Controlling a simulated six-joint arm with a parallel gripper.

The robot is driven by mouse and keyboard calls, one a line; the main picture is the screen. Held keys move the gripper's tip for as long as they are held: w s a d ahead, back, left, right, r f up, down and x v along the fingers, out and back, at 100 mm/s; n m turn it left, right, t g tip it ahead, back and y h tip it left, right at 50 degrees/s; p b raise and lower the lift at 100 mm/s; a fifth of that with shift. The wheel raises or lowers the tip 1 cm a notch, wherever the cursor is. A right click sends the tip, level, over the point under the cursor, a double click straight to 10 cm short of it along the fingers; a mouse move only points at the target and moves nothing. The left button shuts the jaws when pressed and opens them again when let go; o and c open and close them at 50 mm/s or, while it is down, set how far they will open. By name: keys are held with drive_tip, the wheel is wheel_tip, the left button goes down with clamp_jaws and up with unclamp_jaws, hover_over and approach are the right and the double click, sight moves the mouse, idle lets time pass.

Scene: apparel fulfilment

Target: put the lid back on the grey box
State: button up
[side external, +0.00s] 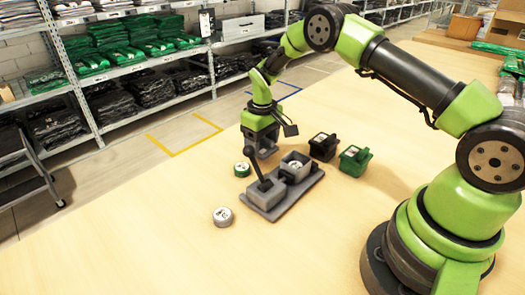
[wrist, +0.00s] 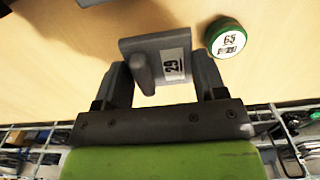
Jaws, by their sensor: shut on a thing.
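My gripper (side external: 262,151) is above the table, just behind the grey fixture. In the wrist view its fingers (wrist: 162,80) are shut on a grey lid (wrist: 139,49) with an upright handle and a white label reading 29. In the side view the lid is hard to tell from the dark fingers. An open grey box (side external: 306,172) stands at the back right of the flat grey base, with a pale round thing inside. The held lid is apart from it, to its left in the side view.
A grey block with a dark lever (side external: 256,171) stands on the base's front. A green tin (side external: 242,169), also in the wrist view (wrist: 226,38), and a pale tin (side external: 222,217) lie left. A black box (side external: 323,147) and green box (side external: 355,161) stand right. The front table is clear.

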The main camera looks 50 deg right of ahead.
sight(265, 148)
drive_tip(key=r, duration=0.4)
drive_tip(key=s+r, duration=0.1)
drive_tip(key=r, duration=0.2)
drive_tip(key=s+r, duration=0.3)
drive_tip(key=s, duration=0.6)
drive_tip(key=shift+s+f, duration=0.15)
drive_tip(key=shift+f, duration=1.55)
drive_tip(key=shift+s+f, duration=0.1)
drive_tip(key=shift+f, duration=1.6)
drive_tip(key=shift+f, duration=0.45)
drive_tip(key=o, duration=1.1)
drive_tip(key=shift+r, duration=3)
